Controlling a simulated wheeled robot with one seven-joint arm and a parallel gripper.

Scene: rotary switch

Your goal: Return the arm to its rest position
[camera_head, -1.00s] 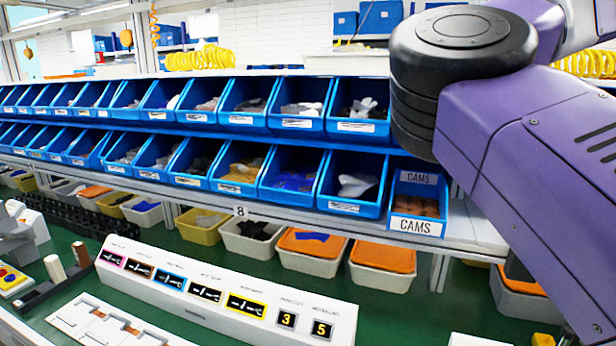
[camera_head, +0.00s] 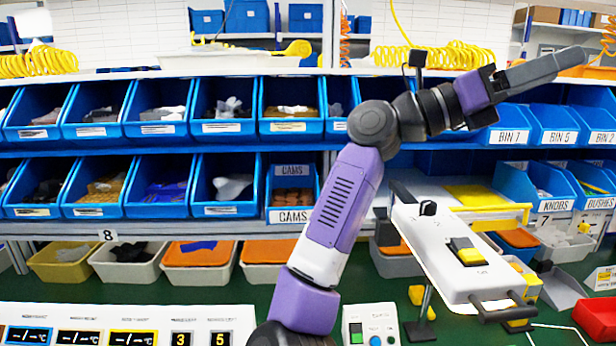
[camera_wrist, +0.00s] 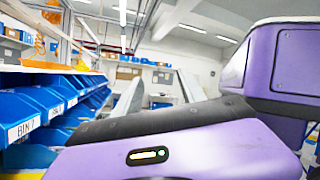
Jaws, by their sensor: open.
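My purple and grey arm rises from the bottom centre of the head view and bends at a dark round joint. Its forearm reaches right, and my gripper (camera_head: 575,57) points right and slightly up, in front of the upper shelf bins. Its long dark fingers are seen nearly side-on. The gripper is open, with nothing visible held. In the wrist view, my purple and dark housings fill the foreground.
Blue bins (camera_head: 163,108) fill two shelf rows behind the arm. A white display box (camera_head: 130,325) is at the lower left and a small button box (camera_head: 371,325) near the bottom centre. A red tray (camera_head: 598,318) is at the lower right.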

